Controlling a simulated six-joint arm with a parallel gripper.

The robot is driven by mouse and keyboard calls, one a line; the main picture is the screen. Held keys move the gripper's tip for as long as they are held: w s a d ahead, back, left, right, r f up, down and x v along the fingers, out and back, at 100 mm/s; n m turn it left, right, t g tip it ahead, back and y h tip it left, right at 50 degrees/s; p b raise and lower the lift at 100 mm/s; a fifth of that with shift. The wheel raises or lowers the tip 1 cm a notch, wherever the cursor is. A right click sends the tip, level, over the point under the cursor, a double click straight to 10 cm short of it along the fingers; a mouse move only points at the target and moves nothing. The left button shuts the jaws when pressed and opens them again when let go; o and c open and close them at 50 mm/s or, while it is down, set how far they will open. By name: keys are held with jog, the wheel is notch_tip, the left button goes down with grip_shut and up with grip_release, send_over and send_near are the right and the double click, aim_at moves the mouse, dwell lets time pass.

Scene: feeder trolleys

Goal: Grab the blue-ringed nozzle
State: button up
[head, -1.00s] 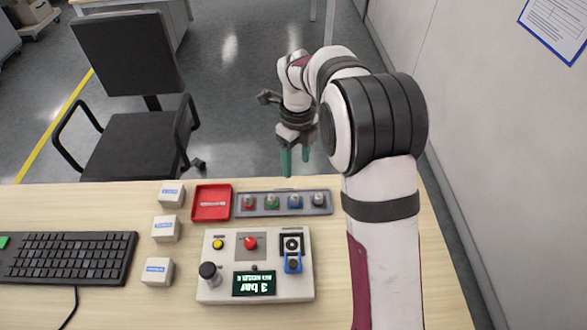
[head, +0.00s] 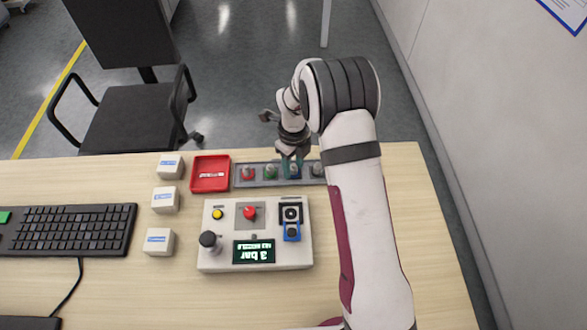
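The blue-ringed nozzle (head: 294,174) stands in the grey nozzle rack (head: 242,184) on the desk, between the green-ringed nozzle (head: 271,173) and the grey nozzle (head: 318,170) at the right end. My gripper (head: 293,165) points down over the blue-ringed nozzle.
A red-ringed nozzle (head: 248,174) stands at the rack's left end. A red tray (head: 210,187) lies left of the rack. A control box (head: 222,257) showing "3 bar" sits in front. Several white labelled blocks (head: 165,200) and a keyboard (head: 68,230) are further left.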

grip_shut()
